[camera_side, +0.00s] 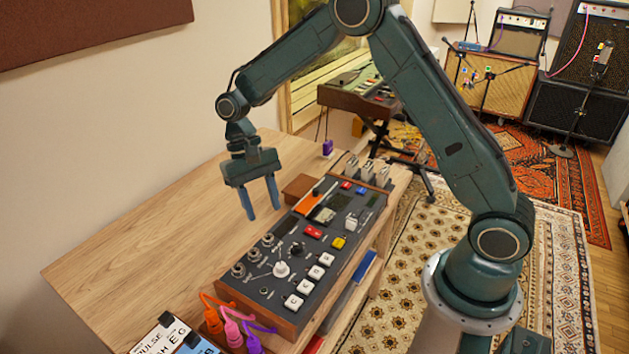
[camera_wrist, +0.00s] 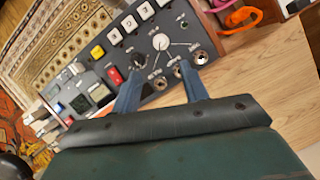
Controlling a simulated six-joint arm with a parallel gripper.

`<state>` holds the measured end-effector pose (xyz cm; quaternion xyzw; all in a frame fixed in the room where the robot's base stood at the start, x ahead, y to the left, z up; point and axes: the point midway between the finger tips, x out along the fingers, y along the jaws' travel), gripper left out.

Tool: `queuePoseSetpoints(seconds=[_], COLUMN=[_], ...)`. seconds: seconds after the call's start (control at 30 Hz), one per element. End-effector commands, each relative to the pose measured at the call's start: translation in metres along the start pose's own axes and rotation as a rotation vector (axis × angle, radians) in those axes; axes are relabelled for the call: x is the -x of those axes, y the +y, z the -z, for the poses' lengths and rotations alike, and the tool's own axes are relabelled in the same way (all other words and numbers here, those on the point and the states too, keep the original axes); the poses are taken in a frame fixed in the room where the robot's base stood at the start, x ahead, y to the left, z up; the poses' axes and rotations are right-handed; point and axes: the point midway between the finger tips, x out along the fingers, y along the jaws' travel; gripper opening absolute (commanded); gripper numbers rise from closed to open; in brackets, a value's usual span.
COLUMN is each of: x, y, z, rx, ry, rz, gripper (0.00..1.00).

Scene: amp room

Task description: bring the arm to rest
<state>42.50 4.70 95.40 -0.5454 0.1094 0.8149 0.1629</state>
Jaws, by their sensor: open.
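My gripper (camera_side: 262,199) hangs from my green arm on the far side of the console, over bare wooden table. Its two blue fingers point down, stand apart and have nothing between them. In the wrist view my gripper (camera_wrist: 158,86) shows with its fingers spread in front of the console. The console (camera_side: 318,243) is a dark panel in a wooden case with knobs, sockets and coloured buttons. It also shows in the wrist view (camera_wrist: 125,58). I cannot tell the exact height of the fingertips above the table.
The wooden table (camera_side: 150,240) is mostly clear on the left.

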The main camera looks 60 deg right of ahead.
Motion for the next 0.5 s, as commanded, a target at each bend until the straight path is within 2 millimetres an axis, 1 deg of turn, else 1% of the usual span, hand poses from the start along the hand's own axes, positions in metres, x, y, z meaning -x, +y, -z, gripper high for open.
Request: queuePoseSetpoints(seconds=[0.17, 0.27, 0.37, 0.5], x=[0.003, 0.009, 0.018, 0.037], y=[0.0, 0.001, 0.004, 0.008], z=[-0.002, -0.006, -0.013, -0.029], rx=[0.003, 0.011, 0.023, 0.048], ry=[0.006, 0.02, 0.043, 0.093], rz=[0.002, 0.006, 0.013, 0.025], gripper=[0.44, 0.44, 0.44, 0.44])
